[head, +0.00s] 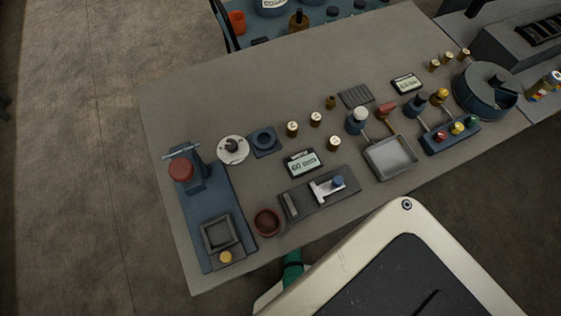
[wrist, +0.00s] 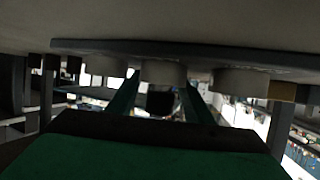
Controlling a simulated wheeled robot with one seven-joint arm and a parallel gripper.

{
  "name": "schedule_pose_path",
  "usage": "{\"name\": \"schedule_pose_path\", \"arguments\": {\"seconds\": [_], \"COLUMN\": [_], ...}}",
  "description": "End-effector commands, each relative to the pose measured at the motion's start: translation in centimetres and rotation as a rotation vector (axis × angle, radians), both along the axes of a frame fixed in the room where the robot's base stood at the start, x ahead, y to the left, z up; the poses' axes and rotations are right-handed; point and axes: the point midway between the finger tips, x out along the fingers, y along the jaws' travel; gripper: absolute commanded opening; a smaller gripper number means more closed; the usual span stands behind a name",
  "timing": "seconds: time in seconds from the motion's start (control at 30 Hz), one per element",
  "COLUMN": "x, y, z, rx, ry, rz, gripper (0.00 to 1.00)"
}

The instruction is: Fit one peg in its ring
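No part is plainly marked as the peg or its ring. A dark blue square block with a round ring (head: 263,140) lies left of centre on the table in the head view. Next to it is a white disc with a dark knob (head: 233,149). Small brass pieces with pale tops (head: 292,128) stand upright nearby. A reddish-brown round cup (head: 267,222) sits near the front edge. In the wrist view my gripper (wrist: 160,80) shows two green fingers spread apart; a dark shape shows between them, but no grip on it is visible.
The table (head: 180,85) is clear at its far left. A blue base with a red knob (head: 181,170), a grey tray (head: 390,158) and a blue round vessel (head: 486,90) stand on it. In the wrist view, a slab with pale round parts (wrist: 163,72) fills the top.

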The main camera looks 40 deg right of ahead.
Motion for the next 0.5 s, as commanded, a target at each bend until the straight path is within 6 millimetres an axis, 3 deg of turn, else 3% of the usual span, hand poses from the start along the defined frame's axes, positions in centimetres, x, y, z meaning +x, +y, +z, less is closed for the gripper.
{"name": "schedule_pose_path", "arguments": {"seconds": [0.3, 0.5], "x": [0.0, 0.0], "y": [0.0, -0.1], "z": [0.1, 1.5], "rx": [0.000, -0.002], "ry": [0.000, -0.001], "rz": [-0.001, -0.002], "gripper": [0.46, 0.46]}}
